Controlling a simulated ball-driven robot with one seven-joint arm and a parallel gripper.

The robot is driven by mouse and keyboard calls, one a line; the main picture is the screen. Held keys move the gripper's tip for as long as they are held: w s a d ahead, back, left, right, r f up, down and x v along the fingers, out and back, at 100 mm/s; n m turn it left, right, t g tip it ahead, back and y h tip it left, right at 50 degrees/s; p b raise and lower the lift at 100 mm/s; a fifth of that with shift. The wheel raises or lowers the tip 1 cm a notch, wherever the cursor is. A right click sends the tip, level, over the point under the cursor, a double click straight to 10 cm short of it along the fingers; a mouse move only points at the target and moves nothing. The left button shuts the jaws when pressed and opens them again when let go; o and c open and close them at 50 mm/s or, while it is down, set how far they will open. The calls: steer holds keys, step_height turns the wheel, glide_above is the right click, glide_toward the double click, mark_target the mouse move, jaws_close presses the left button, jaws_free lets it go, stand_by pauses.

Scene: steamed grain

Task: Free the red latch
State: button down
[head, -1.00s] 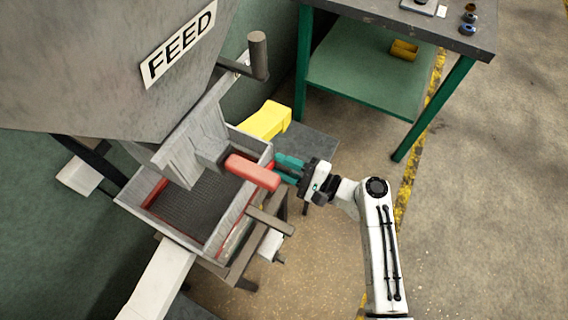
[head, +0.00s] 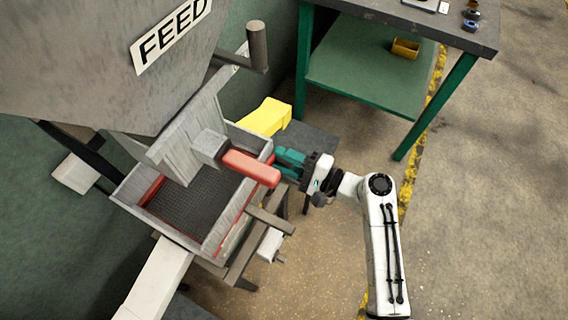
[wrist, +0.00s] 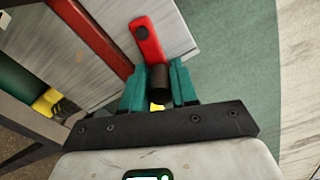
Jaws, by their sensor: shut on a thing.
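In the wrist view the red latch (wrist: 147,42) is a short, slightly tilted red bar with a dark pivot on it. A dark round knob (wrist: 159,78) at its lower end sits between the teal fingers of my gripper (wrist: 159,88), which is shut on it. In the head view my gripper (head: 288,162) is at the right side of the grey box, by the end of a red bar (head: 250,167) joined to a grey block. I cannot tell whether this bar is the latch. The fingertips are partly hidden there.
The grey hopper marked FEED (head: 172,38) hangs over the open box (head: 231,218), which has a dark mesh floor. A yellow chute-like part (head: 266,117) is behind it. A brown bar (head: 270,221) juts from the box's front. A green-legged bench (head: 365,75) stands at the back right.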

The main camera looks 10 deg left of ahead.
steer(key=n, duration=0.1)
steer(key=r+n+b, duration=0.1)
steer(key=shift+w+r+n, duration=0.15)
steer(key=shift+r+n, duration=0.1)
steer(key=shift+n, duration=0.05)
steer(key=c, duration=1)
jaws_free()
steer(key=shift+o, duration=0.2)
steer(key=shift+f, duration=0.15)
steer(key=shift+d, duration=0.3)
steer(key=b+v, duration=0.1)
steer(key=v, duration=0.9)
